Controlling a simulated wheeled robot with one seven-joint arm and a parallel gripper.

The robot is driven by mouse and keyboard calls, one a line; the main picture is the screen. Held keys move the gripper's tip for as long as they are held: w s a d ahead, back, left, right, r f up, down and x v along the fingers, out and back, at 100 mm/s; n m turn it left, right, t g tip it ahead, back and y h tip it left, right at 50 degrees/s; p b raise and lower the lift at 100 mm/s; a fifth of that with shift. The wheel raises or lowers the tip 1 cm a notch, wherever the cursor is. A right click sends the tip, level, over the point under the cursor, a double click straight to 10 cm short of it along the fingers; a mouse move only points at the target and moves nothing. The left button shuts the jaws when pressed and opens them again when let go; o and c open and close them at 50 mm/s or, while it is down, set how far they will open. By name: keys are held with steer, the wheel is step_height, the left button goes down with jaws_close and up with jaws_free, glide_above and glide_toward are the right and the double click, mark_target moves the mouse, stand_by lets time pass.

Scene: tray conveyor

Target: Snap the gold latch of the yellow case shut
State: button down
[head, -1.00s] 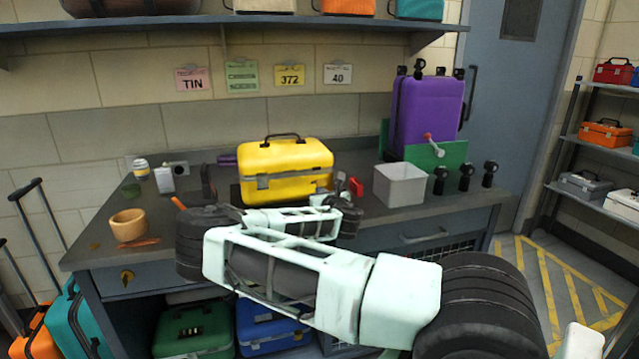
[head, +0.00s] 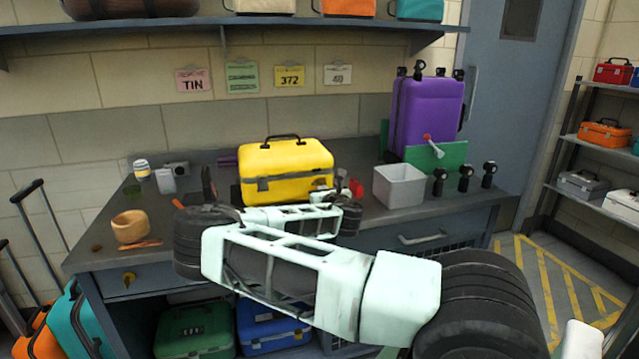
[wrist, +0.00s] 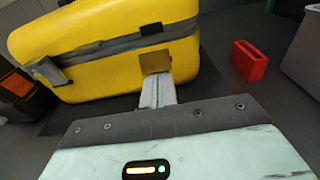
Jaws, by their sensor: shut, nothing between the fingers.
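The yellow case (head: 286,160) stands closed on the grey bench, its dark handle on top. It also fills the upper left of the wrist view (wrist: 100,30). The gold latch (wrist: 155,61) is on the case's front, just below the grey seam band. A grey latch (wrist: 47,72) is farther left on the same front. My gripper (wrist: 157,82) is shut and empty, its fingertips right at the lower edge of the gold latch. I cannot tell whether they touch it, or whether the latch is fully snapped. In the head view my arm partly hides this area.
A red block (wrist: 249,62) lies right of the case, with a light grey bin (head: 399,186) beyond it. A purple suitcase (head: 427,115) stands at the back right. A wooden bowl (head: 130,226) and small items are on the left of the bench.

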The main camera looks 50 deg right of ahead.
mark_target(321, 183)
steer(key=shift+r+p, duration=0.85)
steer(key=shift+r, duration=0.45)
steer(key=shift+f, duration=0.1)
steer(key=shift+s, duration=0.1)
steer(key=shift+f+v, duration=0.2)
steer(key=shift+v, duration=1.75)
